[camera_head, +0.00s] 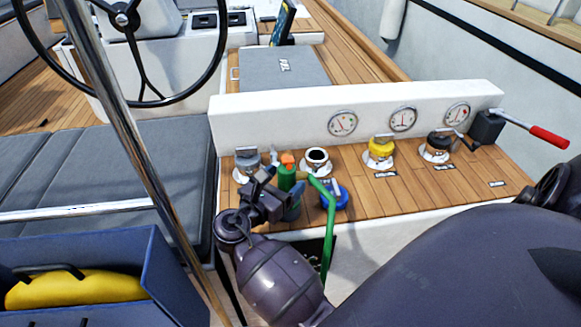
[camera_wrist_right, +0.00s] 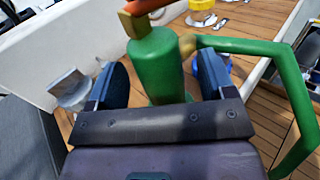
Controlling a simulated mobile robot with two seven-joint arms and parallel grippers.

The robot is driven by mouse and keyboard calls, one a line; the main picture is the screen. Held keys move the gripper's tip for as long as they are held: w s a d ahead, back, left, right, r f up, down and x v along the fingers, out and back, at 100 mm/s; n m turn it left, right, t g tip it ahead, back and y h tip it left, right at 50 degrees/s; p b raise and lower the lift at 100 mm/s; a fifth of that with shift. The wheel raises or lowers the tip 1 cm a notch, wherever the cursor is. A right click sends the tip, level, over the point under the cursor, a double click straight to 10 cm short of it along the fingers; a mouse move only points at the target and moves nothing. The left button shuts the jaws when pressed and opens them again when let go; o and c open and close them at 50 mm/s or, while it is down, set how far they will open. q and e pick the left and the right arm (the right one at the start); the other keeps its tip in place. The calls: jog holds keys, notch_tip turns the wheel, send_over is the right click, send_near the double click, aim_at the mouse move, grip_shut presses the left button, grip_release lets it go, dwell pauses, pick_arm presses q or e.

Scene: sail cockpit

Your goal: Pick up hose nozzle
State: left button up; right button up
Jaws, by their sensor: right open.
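The hose nozzle (camera_head: 287,176) is a green body with an orange top, standing upright at the left part of the wooden ledge. A green hose (camera_head: 330,222) runs from it to the right and down. My right gripper (camera_head: 274,193) is at the nozzle, partly covering its lower part. In the right wrist view the nozzle (camera_wrist_right: 156,68) stands between the two spread fingers of the open gripper (camera_wrist_right: 162,80). Gaps show on both sides, and the nozzle's base is hidden behind the gripper body. My left gripper is not in view.
The wooden ledge (camera_head: 400,195) holds a grey-capped fitting (camera_head: 246,163), an open fitting (camera_head: 317,159), a blue cap (camera_head: 338,195), a yellow cap (camera_head: 381,148) and a dark winch-like fitting (camera_head: 437,147). A red-handled lever (camera_head: 548,136) is at right. A metal pole (camera_head: 125,125) stands at left.

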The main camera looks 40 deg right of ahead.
jog(key=c, duration=1.3)
grip_shut()
